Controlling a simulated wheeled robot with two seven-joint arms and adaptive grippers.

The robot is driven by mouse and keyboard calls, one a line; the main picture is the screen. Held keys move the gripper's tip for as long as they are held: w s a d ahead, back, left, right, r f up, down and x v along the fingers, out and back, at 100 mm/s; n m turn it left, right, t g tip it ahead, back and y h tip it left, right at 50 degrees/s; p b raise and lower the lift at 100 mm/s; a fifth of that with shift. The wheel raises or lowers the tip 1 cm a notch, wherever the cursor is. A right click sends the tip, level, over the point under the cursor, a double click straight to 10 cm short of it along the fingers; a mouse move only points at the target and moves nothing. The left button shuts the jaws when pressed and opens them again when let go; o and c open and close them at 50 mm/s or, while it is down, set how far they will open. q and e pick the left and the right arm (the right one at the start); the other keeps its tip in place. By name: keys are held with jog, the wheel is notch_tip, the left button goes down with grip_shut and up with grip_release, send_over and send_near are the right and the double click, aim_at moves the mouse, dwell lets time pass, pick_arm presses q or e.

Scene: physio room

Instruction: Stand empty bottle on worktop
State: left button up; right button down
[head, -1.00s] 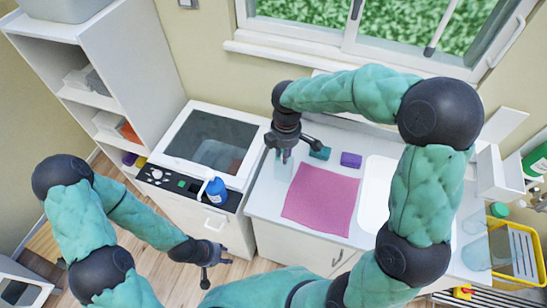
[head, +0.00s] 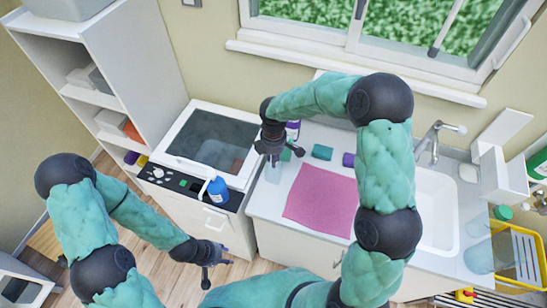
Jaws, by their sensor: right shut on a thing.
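A clear, see-through bottle (head: 273,173) is at the left end of the white worktop (head: 268,205), below my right gripper (head: 274,158). My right gripper is shut on it from above, and its fingers cover the upper part. The bottle looks about upright; I cannot tell whether its base touches the worktop. My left gripper (head: 215,268) is open and empty, low in front of the white cabinet.
A pink cloth (head: 320,200) lies on the worktop, with a teal block (head: 322,152) and a purple block (head: 348,159) behind it. A purple-labelled container (head: 293,130) stands behind my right gripper.

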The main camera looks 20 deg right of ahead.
jog(key=c, duration=1.1)
grip_release()
jog(key=shift+f, duration=0.1)
notch_tip(320, 180, up, 12)
jog(key=shift+r+p, duration=0.2)
jog(key=shift+p, duration=0.25)
